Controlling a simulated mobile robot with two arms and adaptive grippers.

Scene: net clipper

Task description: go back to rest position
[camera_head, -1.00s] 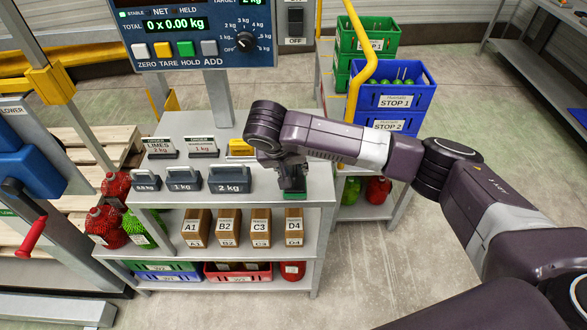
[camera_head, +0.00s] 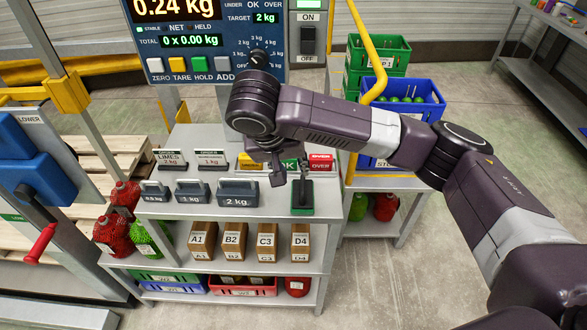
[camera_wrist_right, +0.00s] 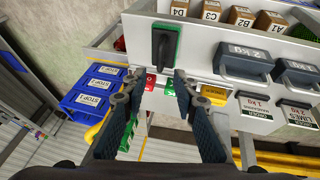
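My right gripper (camera_head: 282,168) is above the shelf unit's top, just left of and above a black-handled tool with a green base (camera_head: 303,196). In the right wrist view its two fingers (camera_wrist_right: 160,82) are apart with nothing between them. The tool (camera_wrist_right: 164,48) stands beyond the fingertips, apart from them. My right arm reaches in from the right side. My left gripper is not in view.
Grey weights (camera_head: 238,193) stand on the shelf top (camera_head: 170,208), with order cards behind. A control panel (camera_head: 205,40) reads 0.24 kg. Blue crates (camera_head: 415,98) and a yellow post (camera_head: 378,70) stand to the right. Floor in front right is clear.

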